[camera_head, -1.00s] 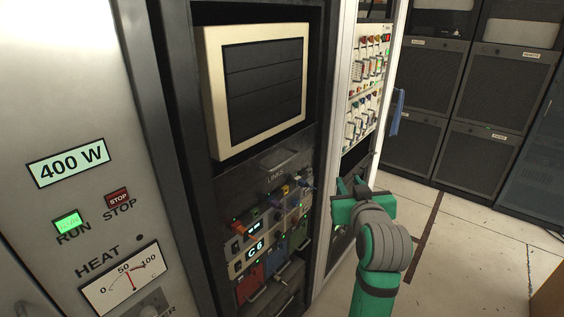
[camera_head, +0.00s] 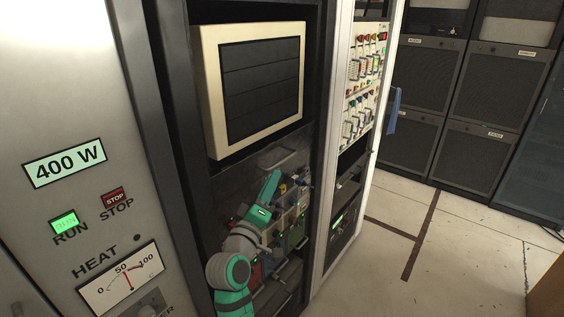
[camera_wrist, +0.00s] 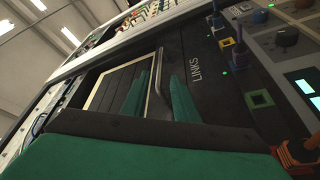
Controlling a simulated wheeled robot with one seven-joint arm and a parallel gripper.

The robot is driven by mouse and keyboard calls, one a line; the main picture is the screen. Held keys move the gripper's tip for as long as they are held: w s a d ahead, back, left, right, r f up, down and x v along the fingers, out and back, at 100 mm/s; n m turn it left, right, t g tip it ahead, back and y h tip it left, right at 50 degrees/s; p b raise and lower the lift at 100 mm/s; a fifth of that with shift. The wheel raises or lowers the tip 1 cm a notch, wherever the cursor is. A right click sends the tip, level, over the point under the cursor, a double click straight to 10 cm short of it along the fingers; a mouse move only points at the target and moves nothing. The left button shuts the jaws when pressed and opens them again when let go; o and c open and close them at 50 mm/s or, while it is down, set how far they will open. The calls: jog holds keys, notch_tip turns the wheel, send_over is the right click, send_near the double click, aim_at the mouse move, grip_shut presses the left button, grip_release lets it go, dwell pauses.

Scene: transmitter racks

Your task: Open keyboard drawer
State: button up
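The keyboard drawer front appears to be the dark panel (camera_head: 255,168) directly below the cream-framed monitor (camera_head: 202,90). A slim metal bar handle (camera_head: 284,159) runs across it and also shows in the wrist view (camera_wrist: 154,92). My gripper (camera_head: 275,178) is in front of the rack, just below the handle in the head view. In the wrist view its two green fingers (camera_wrist: 158,88) stand apart, with the handle lined up in the gap between them. I cannot tell whether they touch it. The drawer looks flush with the rack. My arm hides part of the panels below.
The LINKS panel (camera_wrist: 205,75), with plugs and knobs, lies close beside the fingers. A grey 400 W cabinet (camera_head: 90,115) stands at the left. A white-edged rack (camera_head: 335,150) stands to the right of the monitor rack. The floor (camera_head: 470,245) at the right is open.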

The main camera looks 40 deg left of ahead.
aim_at(282, 160)
jog(key=x, duration=0.9)
jog(key=shift+w, duration=0.35)
jog(key=shift+c, duration=0.3)
grip_shut()
dwell(0.7)
